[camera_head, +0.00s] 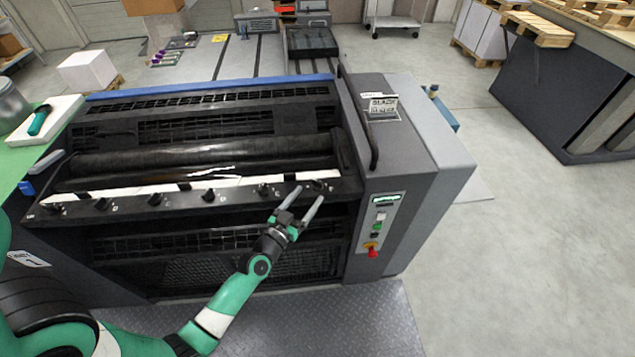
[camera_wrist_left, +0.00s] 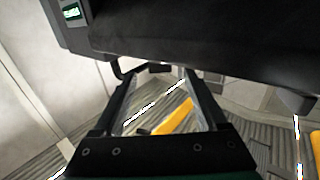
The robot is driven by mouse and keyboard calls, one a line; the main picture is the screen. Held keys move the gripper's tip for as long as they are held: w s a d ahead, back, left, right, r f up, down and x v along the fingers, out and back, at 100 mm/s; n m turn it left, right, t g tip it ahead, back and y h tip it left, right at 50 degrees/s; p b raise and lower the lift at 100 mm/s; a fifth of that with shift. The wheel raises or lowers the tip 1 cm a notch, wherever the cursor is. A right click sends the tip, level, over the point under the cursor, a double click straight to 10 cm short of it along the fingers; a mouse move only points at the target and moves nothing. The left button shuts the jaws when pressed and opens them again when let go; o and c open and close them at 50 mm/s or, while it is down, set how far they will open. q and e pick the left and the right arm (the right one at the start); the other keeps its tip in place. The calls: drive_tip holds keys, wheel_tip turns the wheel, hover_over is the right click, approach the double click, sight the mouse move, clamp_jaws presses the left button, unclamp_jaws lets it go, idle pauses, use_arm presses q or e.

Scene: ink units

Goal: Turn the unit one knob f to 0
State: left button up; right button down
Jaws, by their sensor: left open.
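A row of several small dark knobs runs along the black front bar of the ink unit (camera_head: 230,205). The rightmost knob (camera_head: 318,185), which I take to be knob f, sits at the right end of the bar; its letter and setting are too small to read. My left gripper (camera_head: 308,196) is open and empty, its fingertips just in front of and below that knob, apparently apart from it. In the left wrist view, the open gripper (camera_wrist_left: 160,88) has a dark shape between and beyond its fingertips that I cannot identify surely. My right gripper is not in view.
A control panel (camera_head: 376,228) with a small green display and a red knob (camera_head: 372,253) is right of the bar. A curved black handle (camera_head: 374,140) stands by the rollers. A checker-plate floor (camera_head: 350,320) lies in front, clear on the right.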

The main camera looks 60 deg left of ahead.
sight(317, 185)
use_arm(q)
drive_tip(key=x, duration=0.6)
drive_tip(key=shift+w+a+b, duration=0.15)
drive_tip(key=shift+w+b, duration=0.05)
drive_tip(key=shift+b, duration=0.15)
drive_tip(key=shift+c, duration=0.3)
